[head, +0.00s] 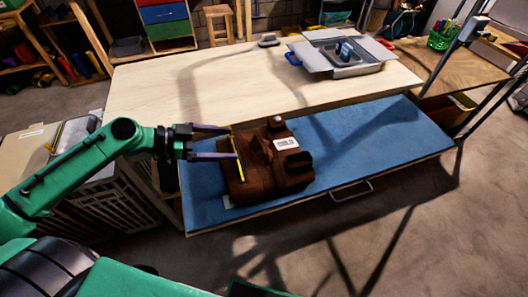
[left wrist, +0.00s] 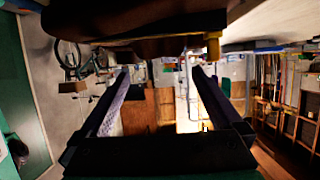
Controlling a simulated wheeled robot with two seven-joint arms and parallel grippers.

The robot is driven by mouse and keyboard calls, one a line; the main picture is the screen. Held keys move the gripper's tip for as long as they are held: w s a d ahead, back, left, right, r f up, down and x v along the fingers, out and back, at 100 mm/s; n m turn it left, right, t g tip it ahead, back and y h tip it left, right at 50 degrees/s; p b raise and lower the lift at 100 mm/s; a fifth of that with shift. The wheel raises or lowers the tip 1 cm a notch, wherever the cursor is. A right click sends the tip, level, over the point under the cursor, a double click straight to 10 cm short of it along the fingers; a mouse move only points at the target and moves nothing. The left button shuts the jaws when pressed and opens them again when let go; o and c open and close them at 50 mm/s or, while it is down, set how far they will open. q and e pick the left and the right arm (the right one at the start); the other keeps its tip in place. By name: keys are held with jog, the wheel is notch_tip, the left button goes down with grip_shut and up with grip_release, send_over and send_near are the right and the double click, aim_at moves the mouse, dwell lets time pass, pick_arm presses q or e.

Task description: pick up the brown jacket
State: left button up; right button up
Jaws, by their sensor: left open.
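The brown jacket (head: 268,178) lies folded on the blue padded surface (head: 390,140), with a white label on its right part and a yellow strip along its left side. My left gripper (head: 232,142) comes in from the left with its fingers apart at the jacket's left edge, by the yellow strip. I cannot tell whether the fingertips touch the cloth. In the left wrist view the open fingers (left wrist: 160,76) have nothing visible between them, and a dark brown mass, likely the jacket (left wrist: 130,20), spans the top. My right gripper is not in view.
The pale wooden tabletop (head: 190,85) behind the blue surface is mostly bare. A grey open box (head: 350,70) with a blue item stands at its back right. A metal handle (head: 351,191) sticks out in front. A white slatted basket (head: 110,205) stands at left. The blue surface's right half is clear.

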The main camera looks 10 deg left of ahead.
aim_at(258, 143)
pick_arm(q)
jog(key=b+x, duration=0.1)
jog(key=x, duration=0.3)
jog(key=shift+w+d+f, duration=0.1)
jog(key=shift+w, duration=0.15)
jog(key=shift+w+d, duration=0.25)
jog(key=shift+d, duration=0.2)
jog(key=p+x, duration=0.1)
jog(key=x, duration=0.2)
jog(key=shift+w+d+f+p, duration=0.1)
jog(key=shift+w+d+p, duration=0.1)
jog(key=shift+d+p, duration=0.15)
jog(key=shift+w+d+f, duration=0.1)
jog(key=shift+d+f, duration=0.1)
jog(key=shift+f, duration=0.05)
jog(key=c, duration=1.5)
jog(key=shift+r, duration=0.1)
grip_shut()
